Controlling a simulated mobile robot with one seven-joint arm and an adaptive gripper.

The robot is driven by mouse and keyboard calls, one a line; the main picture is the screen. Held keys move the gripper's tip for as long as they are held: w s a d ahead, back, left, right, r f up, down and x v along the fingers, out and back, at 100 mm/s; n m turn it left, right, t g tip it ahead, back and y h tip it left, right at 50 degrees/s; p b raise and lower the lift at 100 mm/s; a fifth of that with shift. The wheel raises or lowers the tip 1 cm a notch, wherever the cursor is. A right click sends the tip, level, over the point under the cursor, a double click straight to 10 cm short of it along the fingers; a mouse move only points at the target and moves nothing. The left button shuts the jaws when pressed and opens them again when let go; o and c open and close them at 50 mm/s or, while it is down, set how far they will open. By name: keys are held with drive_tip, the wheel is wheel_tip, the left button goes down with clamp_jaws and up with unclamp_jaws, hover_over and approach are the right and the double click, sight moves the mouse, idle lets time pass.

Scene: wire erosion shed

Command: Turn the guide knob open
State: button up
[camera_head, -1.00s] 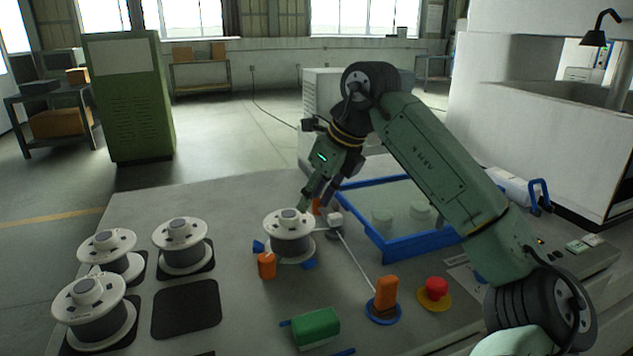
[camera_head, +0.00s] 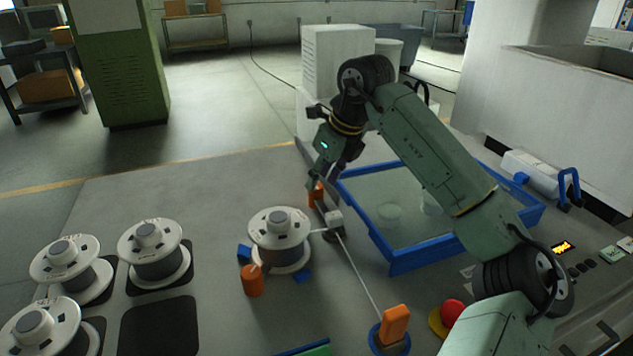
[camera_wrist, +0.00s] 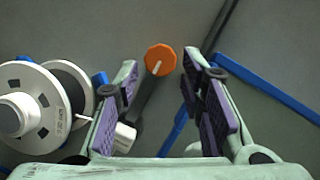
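An orange knob (camera_head: 316,195) with a dark arm stands behind the white guide block (camera_head: 334,219) on the bench; it looks like the guide knob. In the wrist view the orange knob (camera_wrist: 160,59) has a pale line on its face and lies between my fingertips. My gripper (camera_head: 318,180) points down at it, and its purple-padded fingers (camera_wrist: 160,80) are spread on either side with gaps. I see no contact. The white block also shows in the wrist view (camera_wrist: 125,138). A wire runs from the block to an orange handle (camera_head: 395,323) on a blue base.
A white spool (camera_head: 280,222) stands just left of the knob, with an orange peg (camera_head: 252,281) before it. A blue-framed tray (camera_head: 410,265) lies close on the right. Several more spools stand at left. A red button (camera_head: 452,312) is at front right.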

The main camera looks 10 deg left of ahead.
sight(317, 187)
drive_tip(key=shift+p+x, duration=0.4)
drive_tip(key=shift+x, duration=1.7)
drive_tip(key=shift+c, duration=0.3)
drive_tip(key=shift+r, duration=0.1)
clamp_jaws()
